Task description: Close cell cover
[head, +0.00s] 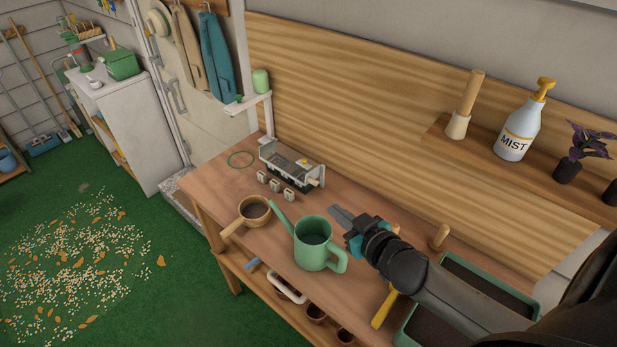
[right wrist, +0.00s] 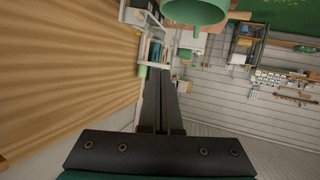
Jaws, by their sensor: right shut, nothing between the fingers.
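A grey-white device with a dark interior (head: 290,165) sits at the far left end of the wooden workbench. A pale panel stands raised along its back, and a wooden peg sticks out at its right end. I cannot tell surely which part is the cell cover. Several small pale cells or blocks (head: 276,186) stand in a row in front of it. My right gripper (head: 334,211) is shut and empty, above the bench right of the watering can and apart from the device. Its fingers (right wrist: 160,95) also show shut in the right wrist view. My left gripper is not in view.
A green watering can (head: 313,243) and a wooden-handled pan (head: 255,210) stand between my right gripper and the bench's front edge. A green ring (head: 240,159) lies left of the device. A mist bottle (head: 517,130) stands on the raised shelf. Green trays (head: 480,290) lie at right.

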